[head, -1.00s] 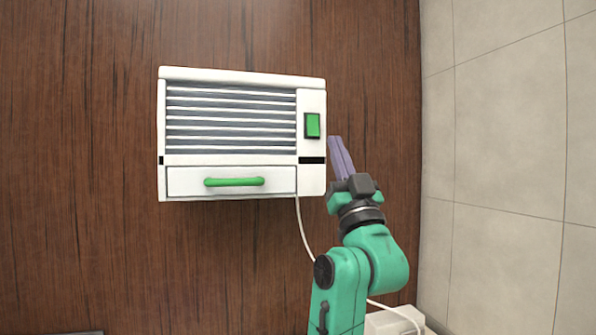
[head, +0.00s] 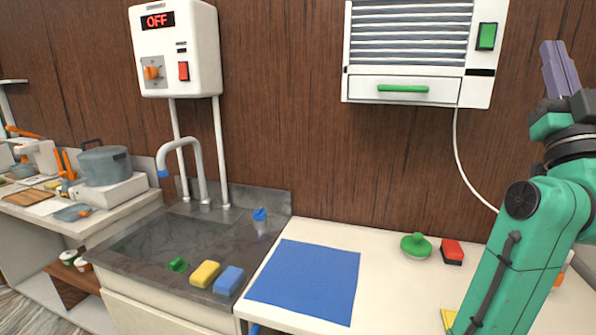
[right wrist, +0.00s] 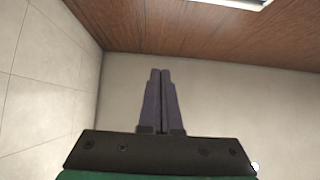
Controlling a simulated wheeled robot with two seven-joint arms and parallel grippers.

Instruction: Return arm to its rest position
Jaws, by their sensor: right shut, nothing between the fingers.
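My right arm is raised at the right of the head view. Its gripper (head: 560,68) has purple fingers pointing up, beside the right side of the white wall unit (head: 402,110) and apart from it. In the right wrist view the two fingers (right wrist: 159,98) lie together, with nothing between them. The wall unit has grey slats, a green switch (head: 486,36) and a drawer with a green handle (head: 403,89). The drawer looks closed. My left gripper is out of view.
Below is a white counter (head: 390,270) with a blue mat (head: 305,282), a green round-knobbed item (head: 416,245) and a red block (head: 452,250). Left is a sink with a faucet (head: 190,165) and sponges (head: 205,274). A white box reading OFF (head: 200,45) hangs above.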

